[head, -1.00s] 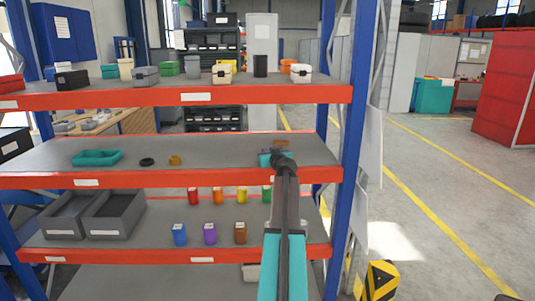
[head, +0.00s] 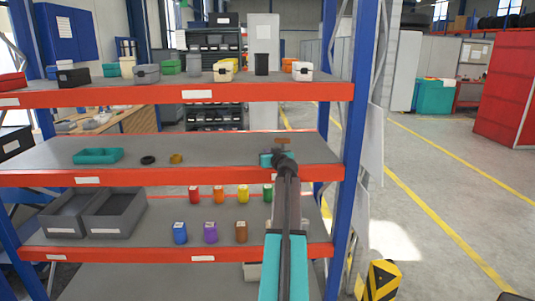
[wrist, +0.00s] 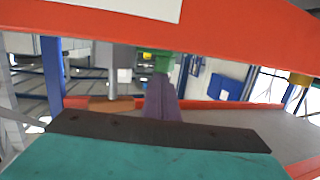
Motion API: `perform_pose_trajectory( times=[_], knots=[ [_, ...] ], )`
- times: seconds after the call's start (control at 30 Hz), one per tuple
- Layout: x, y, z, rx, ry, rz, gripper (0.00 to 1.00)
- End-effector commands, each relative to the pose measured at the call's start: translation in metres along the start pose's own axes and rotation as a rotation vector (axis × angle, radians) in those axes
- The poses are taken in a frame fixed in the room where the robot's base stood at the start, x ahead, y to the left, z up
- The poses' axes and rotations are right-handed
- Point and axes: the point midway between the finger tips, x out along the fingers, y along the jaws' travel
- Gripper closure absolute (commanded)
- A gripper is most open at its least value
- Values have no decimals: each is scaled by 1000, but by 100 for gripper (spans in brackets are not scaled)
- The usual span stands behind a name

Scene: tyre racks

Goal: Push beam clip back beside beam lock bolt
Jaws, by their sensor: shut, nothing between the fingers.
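An orange-brown piece (head: 283,141) shows just beyond the end of my arm, over the right end of the middle shelf (head: 225,150). In the wrist view an orange-brown block (wrist: 110,104) meets a grey upright piece, left of my fingers. I cannot tell for certain which part is the beam clip and which the beam lock bolt. My gripper (head: 277,158) is shut and empty at the right end of the middle shelf. In the wrist view its fingers (wrist: 162,92) are together, with a green shape beyond the tips. Whether they touch anything is unclear.
A teal tray (head: 98,156), a black ring (head: 148,160) and a brassy piece (head: 176,159) lie farther left on the middle shelf. The blue rack post (head: 345,150) stands close to the right of my arm. The shelf between the brassy piece and my gripper is clear.

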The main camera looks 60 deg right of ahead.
Motion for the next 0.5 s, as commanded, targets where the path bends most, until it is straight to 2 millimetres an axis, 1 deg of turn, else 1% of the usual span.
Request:
perform_pose_trajectory(
  times=[0.03,0.3,0.5],
  knots=[
    [-1,-2,13,-4,-18,-8,100],
    [-14,-1,16,-4,-18,-7,100],
    [-16,0,14,-4,-19,-6,100]
  ],
)
